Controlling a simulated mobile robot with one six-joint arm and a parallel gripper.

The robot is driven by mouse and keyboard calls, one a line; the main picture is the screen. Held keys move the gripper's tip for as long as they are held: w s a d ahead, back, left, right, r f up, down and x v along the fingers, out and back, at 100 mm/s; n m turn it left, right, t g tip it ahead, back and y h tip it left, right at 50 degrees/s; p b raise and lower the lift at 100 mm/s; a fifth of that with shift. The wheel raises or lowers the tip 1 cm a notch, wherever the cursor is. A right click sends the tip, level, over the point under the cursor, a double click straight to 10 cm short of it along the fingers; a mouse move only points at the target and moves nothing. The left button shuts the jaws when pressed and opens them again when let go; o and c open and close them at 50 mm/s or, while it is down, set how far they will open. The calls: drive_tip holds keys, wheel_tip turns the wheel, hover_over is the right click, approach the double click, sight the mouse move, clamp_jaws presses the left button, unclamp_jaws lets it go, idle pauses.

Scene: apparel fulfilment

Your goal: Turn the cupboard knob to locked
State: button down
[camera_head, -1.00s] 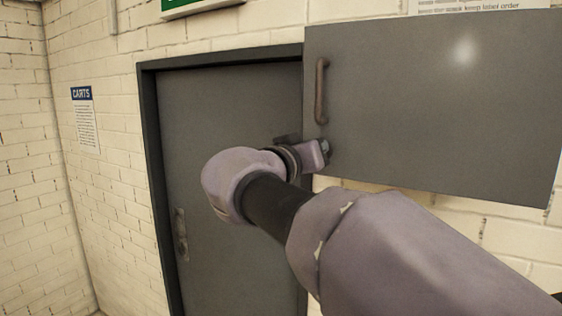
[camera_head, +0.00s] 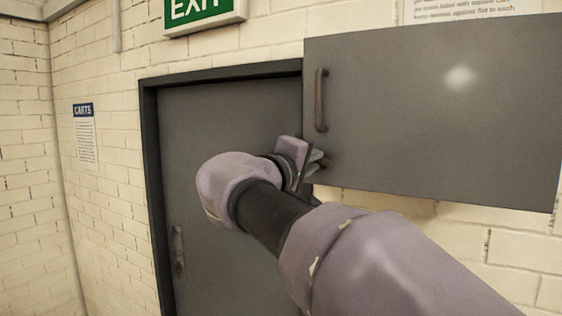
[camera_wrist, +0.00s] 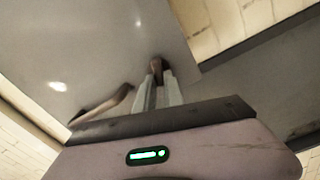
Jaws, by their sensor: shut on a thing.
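The grey wall cupboard (camera_head: 440,105) hangs at the right in the head view, with a dark vertical handle (camera_head: 320,100) near its left edge. Its small brown knob (camera_wrist: 156,64) sits by the lower left corner of the door. My gripper (camera_wrist: 157,86) is shut on the knob, with one finger on either side of it in the wrist view. In the head view my gripper (camera_head: 318,160) is at that corner, its body rolled and tilted. The fingers hide most of the knob, so I cannot read its lock position.
A grey door (camera_head: 225,120) in a dark frame stands left of the cupboard. A green exit sign (camera_head: 203,12) is above it. A paper notice (camera_head: 84,135) is on the pale brick wall at the left. The cupboard's lower edge is close to my wrist.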

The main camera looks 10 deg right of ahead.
drive_tip(key=shift+f+n, duration=0.1)
drive_tip(key=shift+n, duration=1.5)
drive_tip(key=c, duration=1.4)
unclamp_jaws()
drive_tip(key=shift+c, duration=0.2)
drive_tip(key=shift+a, duration=0.1)
